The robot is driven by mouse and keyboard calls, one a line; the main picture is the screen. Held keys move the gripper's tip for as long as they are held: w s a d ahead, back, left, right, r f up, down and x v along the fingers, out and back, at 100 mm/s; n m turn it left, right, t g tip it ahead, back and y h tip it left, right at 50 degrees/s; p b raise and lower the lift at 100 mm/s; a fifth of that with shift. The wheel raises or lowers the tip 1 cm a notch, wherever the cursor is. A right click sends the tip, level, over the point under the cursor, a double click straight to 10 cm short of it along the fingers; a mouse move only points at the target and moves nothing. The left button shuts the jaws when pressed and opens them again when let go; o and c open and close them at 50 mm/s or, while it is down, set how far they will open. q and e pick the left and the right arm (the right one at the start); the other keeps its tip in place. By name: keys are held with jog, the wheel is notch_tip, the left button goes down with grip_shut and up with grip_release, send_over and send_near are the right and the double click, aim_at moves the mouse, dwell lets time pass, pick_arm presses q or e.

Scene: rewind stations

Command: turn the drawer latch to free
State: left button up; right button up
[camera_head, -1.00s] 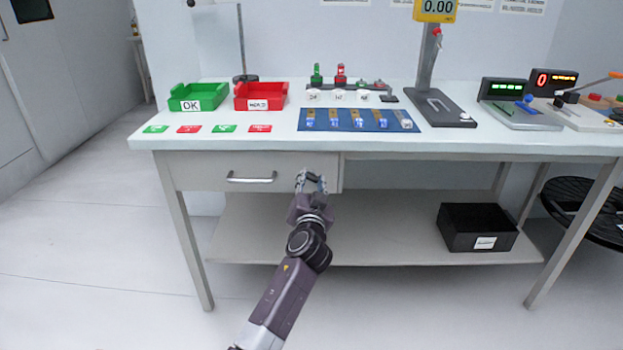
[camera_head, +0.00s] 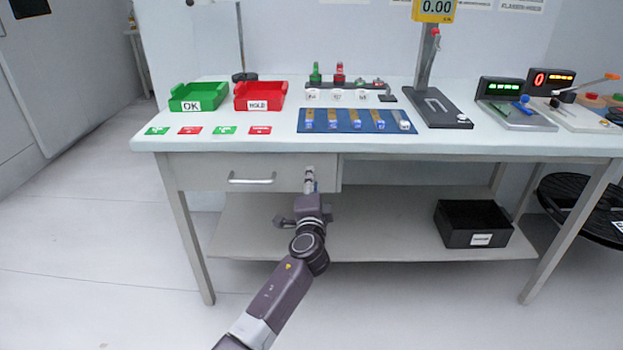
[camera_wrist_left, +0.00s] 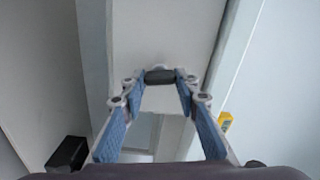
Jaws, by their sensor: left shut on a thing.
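The drawer (camera_head: 205,172) under the worktop is closed, with a metal bar handle (camera_head: 252,180) on its front. My left gripper (camera_head: 310,182) is at the right end of the drawer front, right of the handle. Its fingers are shut on the drawer latch, a small dark piece (camera_wrist_left: 160,76) between the fingertips in the left wrist view. In the head view the fingers mostly hide the latch, so its exact angle cannot be told. My right gripper is not in view.
The worktop holds a green bin (camera_head: 198,97), a red bin (camera_head: 260,96), a blue mat (camera_head: 356,121) with several small parts, and a stand (camera_head: 424,75). A black box (camera_head: 474,224) sits on the lower shelf (camera_head: 380,245). The floor in front is clear.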

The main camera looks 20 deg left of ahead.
pick_arm(q)
jog(key=shift+m+p, duration=0.35)
jog(key=shift+m, duration=0.85)
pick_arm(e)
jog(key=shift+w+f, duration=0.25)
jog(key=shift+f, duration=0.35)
pick_arm(q)
jog(key=shift+f, duration=0.1)
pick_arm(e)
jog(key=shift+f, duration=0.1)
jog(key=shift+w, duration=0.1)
pick_arm(q)
jog(key=o, duration=1.1)
jog(key=shift+o, duration=0.2)
